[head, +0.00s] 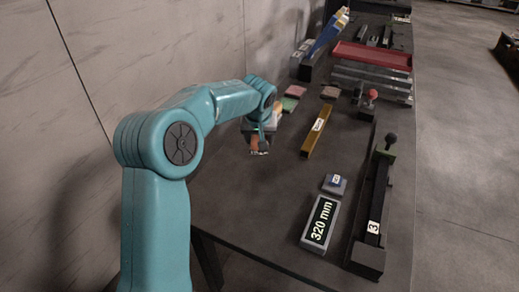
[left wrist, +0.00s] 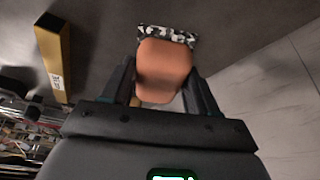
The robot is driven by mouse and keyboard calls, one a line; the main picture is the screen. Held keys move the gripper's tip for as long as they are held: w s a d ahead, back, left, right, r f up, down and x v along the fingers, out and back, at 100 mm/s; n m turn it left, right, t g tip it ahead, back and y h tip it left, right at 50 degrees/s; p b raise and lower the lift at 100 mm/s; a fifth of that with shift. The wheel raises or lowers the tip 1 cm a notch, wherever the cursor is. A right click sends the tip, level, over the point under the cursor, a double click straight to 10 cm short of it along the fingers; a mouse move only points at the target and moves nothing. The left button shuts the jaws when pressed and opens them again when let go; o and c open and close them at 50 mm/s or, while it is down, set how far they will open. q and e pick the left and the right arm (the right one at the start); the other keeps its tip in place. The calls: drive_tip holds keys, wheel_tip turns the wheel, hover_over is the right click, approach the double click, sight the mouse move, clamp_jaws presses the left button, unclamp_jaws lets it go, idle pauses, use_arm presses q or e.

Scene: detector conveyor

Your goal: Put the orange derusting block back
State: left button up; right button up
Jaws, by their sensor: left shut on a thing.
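The orange derusting block (left wrist: 164,72) is between the two dark fingers of my left gripper (left wrist: 160,82) in the left wrist view. A black-and-white speckled strip (left wrist: 168,36) lies along the block's far edge. In the head view the orange block (head: 254,142) shows small under my left gripper (head: 260,138), over the left part of the dark table. My left gripper is shut on it. I cannot tell whether the block touches the table. My right gripper is in neither view.
Pads, one green-topped (head: 288,104) and one pinkish (head: 330,92), lie beyond my gripper. A gold bar (head: 316,132) lies to the right. A grey "320 mm" box (head: 320,222) and a long black slide (head: 374,215) are nearer. A red tray (head: 372,55) is behind.

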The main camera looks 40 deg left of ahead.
use_arm(q)
drive_tip(key=shift+f, duration=2)
drive_tip(key=shift+f+b, duration=0.1)
drive_tip(key=shift+b, duration=0.2)
drive_tip(key=o, duration=1)
